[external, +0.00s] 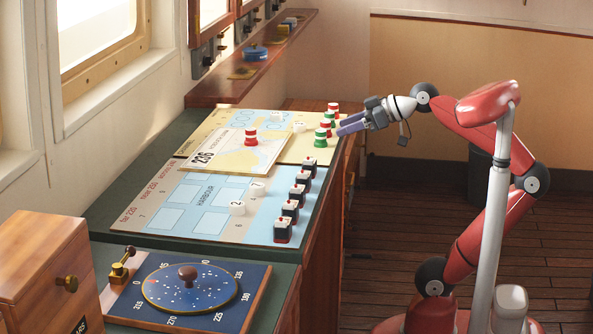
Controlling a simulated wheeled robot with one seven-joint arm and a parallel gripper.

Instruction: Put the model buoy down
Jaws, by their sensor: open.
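Small model buoys stand on the chart boards. A red-and-white one (251,137) stands alone on the white sheet. A green-and-white one (320,139) stands in a close group with red-and-white ones (333,110) near the right edge of the upper board (288,153). My gripper (340,127) reaches in from the right, with its purple fingers just right of this group. It is open, and nothing shows held in it. Whether the fingers touch a buoy I cannot tell. The buoys in the group partly hide each other.
Several dark blocks with red and white tops (284,230) line the right side of the harbour board (188,228). White numbered cylinders (237,208) stand on it. A round blue dial (190,289) and a wooden box (45,265) are in front. A shelf (228,88) runs behind.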

